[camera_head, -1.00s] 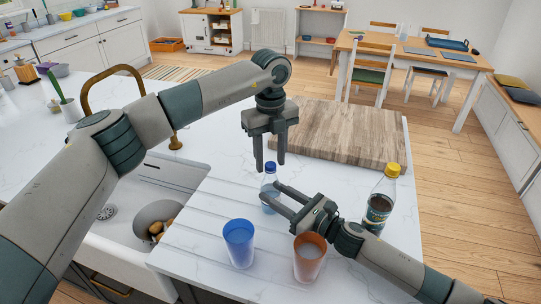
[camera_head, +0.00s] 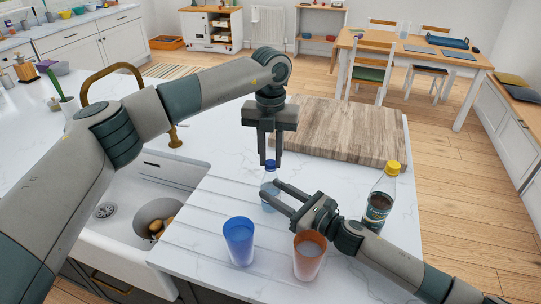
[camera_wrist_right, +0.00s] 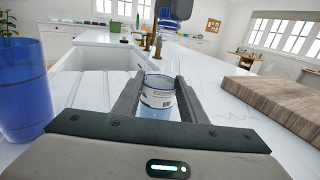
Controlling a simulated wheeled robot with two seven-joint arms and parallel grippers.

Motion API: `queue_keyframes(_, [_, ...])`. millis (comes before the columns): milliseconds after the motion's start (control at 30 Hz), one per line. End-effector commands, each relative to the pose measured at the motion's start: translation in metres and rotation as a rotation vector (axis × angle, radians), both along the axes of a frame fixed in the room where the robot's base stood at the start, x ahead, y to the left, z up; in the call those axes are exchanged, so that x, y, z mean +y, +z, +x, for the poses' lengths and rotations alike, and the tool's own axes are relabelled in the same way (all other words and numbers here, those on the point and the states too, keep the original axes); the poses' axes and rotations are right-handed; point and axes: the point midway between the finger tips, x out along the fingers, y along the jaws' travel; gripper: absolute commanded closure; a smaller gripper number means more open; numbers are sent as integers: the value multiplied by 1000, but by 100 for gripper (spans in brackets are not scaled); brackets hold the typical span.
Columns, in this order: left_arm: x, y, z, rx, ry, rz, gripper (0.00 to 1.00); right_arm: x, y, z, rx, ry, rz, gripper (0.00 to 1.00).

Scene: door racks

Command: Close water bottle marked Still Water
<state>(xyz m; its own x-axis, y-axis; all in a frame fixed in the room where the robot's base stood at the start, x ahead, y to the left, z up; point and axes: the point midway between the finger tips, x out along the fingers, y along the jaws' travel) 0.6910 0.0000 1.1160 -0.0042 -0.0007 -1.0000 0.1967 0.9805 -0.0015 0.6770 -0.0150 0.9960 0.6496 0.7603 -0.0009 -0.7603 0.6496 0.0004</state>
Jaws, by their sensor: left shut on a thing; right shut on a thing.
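A clear bottle (camera_head: 268,186) with a blue cap (camera_head: 271,167) stands upright on the white counter. My right gripper (camera_head: 272,195) is shut around its body from the side; the bottle's label (camera_wrist_right: 157,99) shows between the fingers in the right wrist view, its words too small to read. My left gripper (camera_head: 270,160) points straight down over the bottle and is shut on the blue cap at its top. Whether the cap is fully seated cannot be told. A second bottle (camera_head: 379,205) with a yellow cap (camera_head: 393,167) and dark label stands to the right.
A blue cup (camera_head: 239,242) and an orange cup (camera_head: 308,257) stand in front, close to my right gripper. A wooden board (camera_head: 345,135) lies behind the bottles. The sink (camera_head: 125,215) is at the left. The counter's right edge is beyond the yellow-capped bottle.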

Motion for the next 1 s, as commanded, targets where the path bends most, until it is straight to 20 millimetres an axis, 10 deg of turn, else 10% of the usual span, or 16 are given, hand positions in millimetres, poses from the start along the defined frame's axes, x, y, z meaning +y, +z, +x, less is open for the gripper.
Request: queue_keyframes(1000, [0,-1,0,-4,-1562,-3,100,0,-1,0,1,0,-1,100])
